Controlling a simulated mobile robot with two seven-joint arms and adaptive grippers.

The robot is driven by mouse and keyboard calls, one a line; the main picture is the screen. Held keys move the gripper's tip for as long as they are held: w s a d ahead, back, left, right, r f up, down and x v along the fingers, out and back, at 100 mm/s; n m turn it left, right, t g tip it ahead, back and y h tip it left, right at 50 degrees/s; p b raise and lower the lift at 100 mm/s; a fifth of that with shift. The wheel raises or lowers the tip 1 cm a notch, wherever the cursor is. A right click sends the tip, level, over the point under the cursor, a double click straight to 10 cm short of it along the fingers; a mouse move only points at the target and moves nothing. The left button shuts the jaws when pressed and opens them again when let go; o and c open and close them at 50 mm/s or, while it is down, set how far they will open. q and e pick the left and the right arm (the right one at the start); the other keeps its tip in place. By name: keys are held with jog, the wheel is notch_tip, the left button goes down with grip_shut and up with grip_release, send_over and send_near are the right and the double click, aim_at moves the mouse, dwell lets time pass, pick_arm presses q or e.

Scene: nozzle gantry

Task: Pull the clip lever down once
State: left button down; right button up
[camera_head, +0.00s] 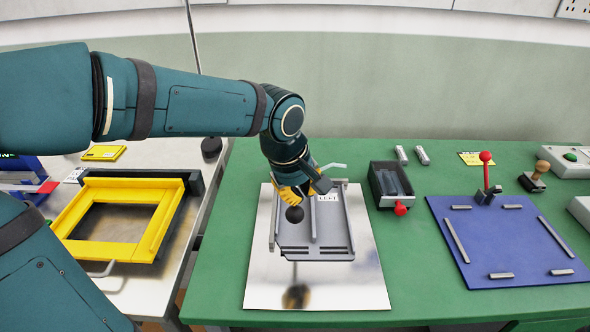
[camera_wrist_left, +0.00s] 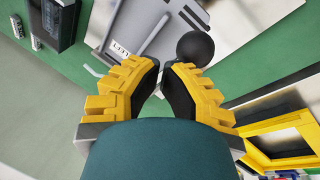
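A grey fixture (camera_head: 325,240) with a white label reading LEFT lies on a shiny metal plate (camera_head: 340,290). A black ball knob (camera_head: 295,214) stands at the fixture's left side; I take it for the lever's end. It also shows in the left wrist view as a black ball (camera_wrist_left: 193,48). My left gripper (camera_head: 290,200) is just above and behind the knob. In the left wrist view my left gripper's fingertips (camera_wrist_left: 161,66) nearly meet, with nothing seen between them. The knob appears beyond the right-hand fingertip; contact cannot be told. My right gripper is not in view.
A blue plate (camera_head: 500,270) with a red-knobbed lever (camera_head: 486,157) lies to the right. A dark box (camera_head: 392,184) with a red knob is between them. A yellow frame (camera_head: 160,245) stands on the left table. Bare green table (camera_head: 222,240) borders the metal plate.

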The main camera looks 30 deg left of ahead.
pick_arm(q)
jog(key=shift+s+d+f+b, duration=0.15)
jog(key=shift+s+f+b, duration=0.1)
jog(key=shift+f+b, duration=0.25)
dwell(0.8)
dwell(0.4)
jog(key=w+a+r+p, duration=0.2)
jog(key=w+r+p, duration=0.1)
jog(key=r+p, duration=0.5)
jog(key=shift+r, duration=0.35)
dwell(0.8)
jog(key=shift+w, duration=0.15)
jog(key=r+p, duration=0.1)
jog(key=w+r+p, duration=0.1)
jog(key=r, duration=0.1)
jog(key=a+r+p, duration=0.1)
jog(key=p, duration=0.1)
jog(key=shift+w+r, duration=0.3)
dwell(0.3)
dwell(0.5)
